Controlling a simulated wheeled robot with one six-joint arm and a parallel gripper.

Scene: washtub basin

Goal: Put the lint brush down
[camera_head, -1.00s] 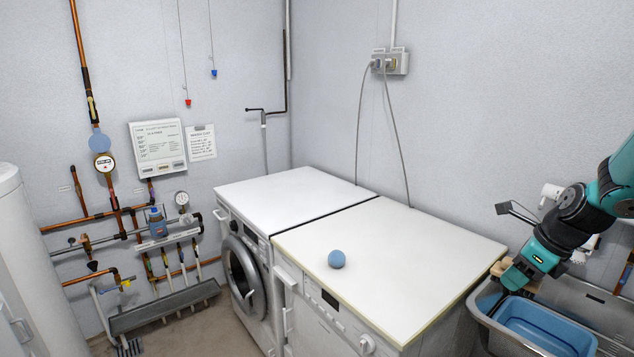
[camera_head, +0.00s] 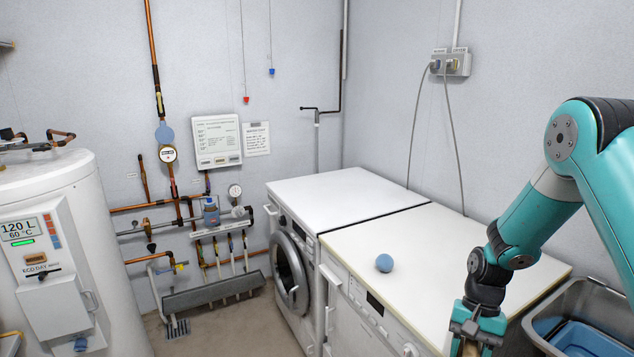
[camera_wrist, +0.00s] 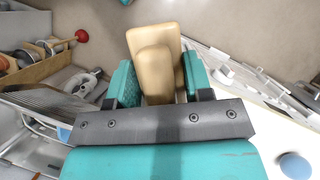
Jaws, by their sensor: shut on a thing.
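My gripper (camera_wrist: 158,82) is shut on the lint brush (camera_wrist: 153,48), a tan wooden piece with rounded ends that sits between the teal jaws in the wrist view. Its bristle side does not show. In the head view my gripper (camera_head: 478,328) points down at the bottom edge, in front of the right-hand white machine. Only a small tan bit of the brush (camera_head: 468,349) shows below the jaws there. In the wrist view the floor lies beyond the brush, which appears held clear of any surface.
Two white machines stand side by side; their tops (camera_head: 345,198) are clear except for a blue ball (camera_head: 384,263). A grey washtub (camera_head: 548,318) with a blue basin (camera_head: 575,338) is at the right. A white water heater (camera_head: 55,215) stands left. A wooden crate (camera_wrist: 40,62) holds several items.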

